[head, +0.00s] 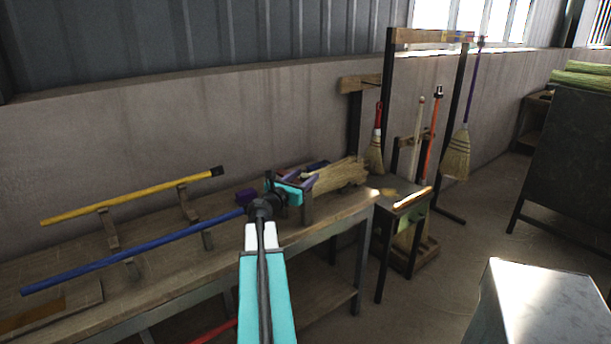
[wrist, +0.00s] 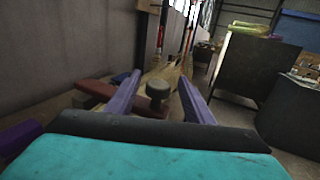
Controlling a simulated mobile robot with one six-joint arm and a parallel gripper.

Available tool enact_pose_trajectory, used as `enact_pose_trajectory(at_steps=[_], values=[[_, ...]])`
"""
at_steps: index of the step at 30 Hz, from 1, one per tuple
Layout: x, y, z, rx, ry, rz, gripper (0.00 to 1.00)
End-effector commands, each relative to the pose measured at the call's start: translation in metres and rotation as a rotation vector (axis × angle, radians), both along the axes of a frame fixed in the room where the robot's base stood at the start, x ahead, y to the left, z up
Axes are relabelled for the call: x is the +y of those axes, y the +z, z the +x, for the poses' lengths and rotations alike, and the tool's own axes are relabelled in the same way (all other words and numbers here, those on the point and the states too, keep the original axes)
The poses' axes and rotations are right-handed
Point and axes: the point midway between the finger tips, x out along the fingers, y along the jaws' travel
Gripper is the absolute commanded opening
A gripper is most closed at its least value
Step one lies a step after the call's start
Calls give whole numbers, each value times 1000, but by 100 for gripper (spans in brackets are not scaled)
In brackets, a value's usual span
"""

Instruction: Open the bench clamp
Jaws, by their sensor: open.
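My gripper (wrist: 160,79) is open, with its two purple fingers spread. In the wrist view, a dark round knob (wrist: 158,90) on a short stem shows between the fingers, with a gap on both sides. It looks like part of the bench clamp, but the rest of the clamp is hidden behind my gripper. A bundle of straw (wrist: 174,74) lies just beyond the knob. In the head view, my gripper is over the right part of the workbench (head: 335,218), beside the straw bundle (head: 341,174). My teal gripper body covers the clamp area there.
A yellow handle (head: 130,197) and a blue handle (head: 130,250) lie on wooden supports at the left. A purple block (head: 246,195) is close left of my gripper. Dark red (wrist: 95,89) pieces lie nearby. Brooms (head: 457,155) hang beyond the bench's right end.

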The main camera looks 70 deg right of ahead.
Motion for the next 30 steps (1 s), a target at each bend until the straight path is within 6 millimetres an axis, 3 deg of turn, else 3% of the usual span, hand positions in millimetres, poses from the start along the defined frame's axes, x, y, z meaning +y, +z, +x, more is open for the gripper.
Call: enact_pose_trajectory(at_steps=[15,24,26,30], values=[[-9,0,-1,0,1,0,47],[-9,0,-2,0,-1,1,0],[-19,0,0,0,-1,1,0],[-9,0,0,1,0,1,0]])
